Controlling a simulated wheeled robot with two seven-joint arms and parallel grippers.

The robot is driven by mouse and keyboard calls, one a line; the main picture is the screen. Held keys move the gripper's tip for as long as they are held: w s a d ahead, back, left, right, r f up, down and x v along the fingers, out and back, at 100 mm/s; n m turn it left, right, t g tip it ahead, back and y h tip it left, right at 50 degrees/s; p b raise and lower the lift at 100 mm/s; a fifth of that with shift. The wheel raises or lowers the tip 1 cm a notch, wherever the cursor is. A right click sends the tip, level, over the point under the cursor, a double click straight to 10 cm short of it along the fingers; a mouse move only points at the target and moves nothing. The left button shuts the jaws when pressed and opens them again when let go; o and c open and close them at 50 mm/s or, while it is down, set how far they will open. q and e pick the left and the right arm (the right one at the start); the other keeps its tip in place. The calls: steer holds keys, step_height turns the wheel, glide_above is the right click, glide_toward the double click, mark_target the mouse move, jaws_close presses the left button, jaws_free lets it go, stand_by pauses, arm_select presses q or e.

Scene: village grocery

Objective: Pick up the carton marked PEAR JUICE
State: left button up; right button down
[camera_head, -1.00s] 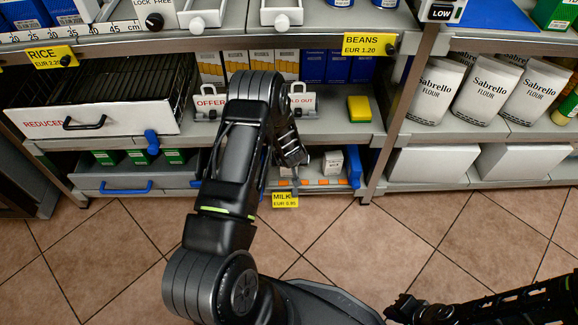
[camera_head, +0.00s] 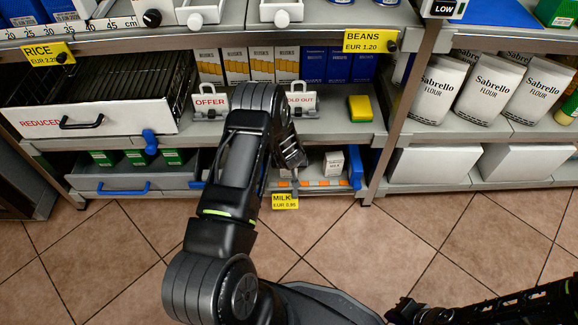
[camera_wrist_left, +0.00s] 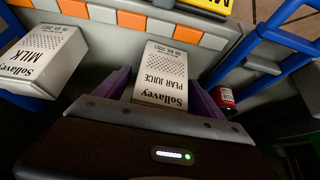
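In the left wrist view, the white carton marked PEAR JUICE (camera_wrist_left: 163,78) stands between the purple fingers of my left gripper (camera_wrist_left: 160,88). Its lettering appears upside down. The fingers look spread on both sides of it; narrow gaps seem to show, and contact is not clear. In the head view, my left gripper (camera_head: 290,165) reaches into the low shelf and my arm hides most of the spot where the carton stands. My right gripper (camera_head: 400,310) is at the bottom right, dark and partly cut off, its fingers unclear.
A similar MILK carton (camera_wrist_left: 40,62) stands beside it, also seen in the head view (camera_head: 333,163). A small red can (camera_wrist_left: 224,97) lies on the other side. A blue frame (camera_head: 355,166) and the shelf board above (camera_head: 345,132) hem in this low space.

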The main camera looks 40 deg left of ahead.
arm_select(q)
steer(key=c, duration=1.6)
